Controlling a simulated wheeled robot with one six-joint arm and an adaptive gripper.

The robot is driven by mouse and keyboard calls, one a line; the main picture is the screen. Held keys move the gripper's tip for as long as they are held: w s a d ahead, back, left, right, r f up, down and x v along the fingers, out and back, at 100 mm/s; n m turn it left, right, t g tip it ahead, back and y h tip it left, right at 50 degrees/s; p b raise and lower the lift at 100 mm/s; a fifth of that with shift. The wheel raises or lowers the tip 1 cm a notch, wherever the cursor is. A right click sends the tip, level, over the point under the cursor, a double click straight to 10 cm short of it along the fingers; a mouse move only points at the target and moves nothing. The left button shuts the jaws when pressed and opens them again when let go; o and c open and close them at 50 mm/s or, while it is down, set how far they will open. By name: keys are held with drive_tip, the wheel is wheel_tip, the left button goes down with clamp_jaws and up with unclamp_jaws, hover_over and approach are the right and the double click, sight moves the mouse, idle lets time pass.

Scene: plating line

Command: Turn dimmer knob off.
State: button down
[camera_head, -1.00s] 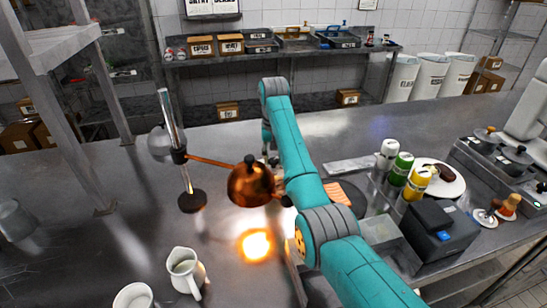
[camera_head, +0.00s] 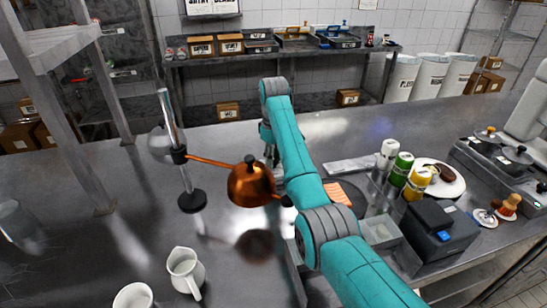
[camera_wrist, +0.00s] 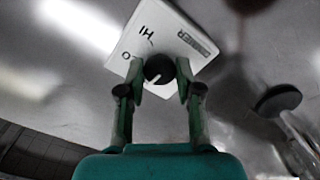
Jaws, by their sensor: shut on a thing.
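A white dimmer box (camera_wrist: 185,42) with printed marks, including "HI" and what looks like an O, shows in the wrist view. Its round black dimmer knob (camera_wrist: 158,67) has a pale pointer line toward the lower left. My gripper (camera_wrist: 160,73) is shut on the knob, one finger on each side. In the head view, the box and knob are hidden or too small to make out behind my arm. The copper lamp (camera_head: 250,184) hangs on an arm from a metal stand (camera_head: 192,200). It is unlit, with a dark patch on the counter below.
A white jug (camera_head: 183,270) and a white cup (camera_head: 133,297) stand at the front left. Green (camera_head: 401,169) and yellow (camera_head: 417,184) bottles and a dark box (camera_head: 440,232) stand right of my arm. The counter around the lamp stand is mostly clear.

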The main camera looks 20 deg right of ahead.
drive_tip(key=shift+n, duration=0.5)
drive_tip(key=c, duration=0.8)
unclamp_jaws()
drive_tip(key=shift+o, duration=0.2)
